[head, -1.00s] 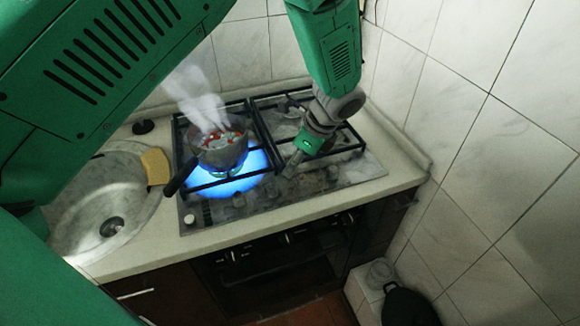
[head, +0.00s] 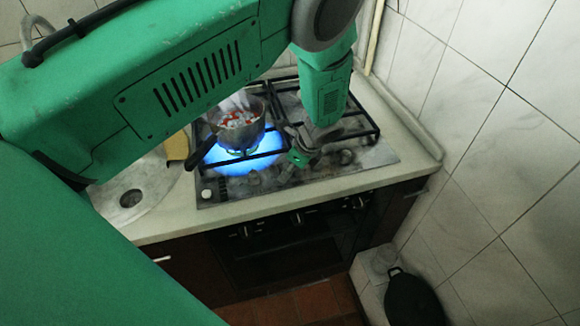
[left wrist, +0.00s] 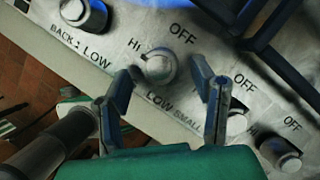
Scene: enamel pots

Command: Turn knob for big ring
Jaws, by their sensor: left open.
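A row of round control knobs runs along the front of the hob (head: 222,190). In the left wrist view one knob (left wrist: 158,68), marked HI, OFF and LOW, sits between my fingertips; "SMALL" is printed just below it. My left gripper (left wrist: 164,72) is open around this knob, and I cannot tell whether either finger touches it. In the head view my left gripper (head: 292,152) reaches down at the front of the hob, and its fingertips are hard to make out. My right gripper is not in view.
A pot (head: 238,124) with red and white contents steams over a lit blue flame on the left burner, its dark handle (head: 201,152) pointing front-left. More knobs flank mine (left wrist: 85,14), (left wrist: 280,152). A sink (head: 130,198) lies left; a tiled wall (head: 490,150) stands right.

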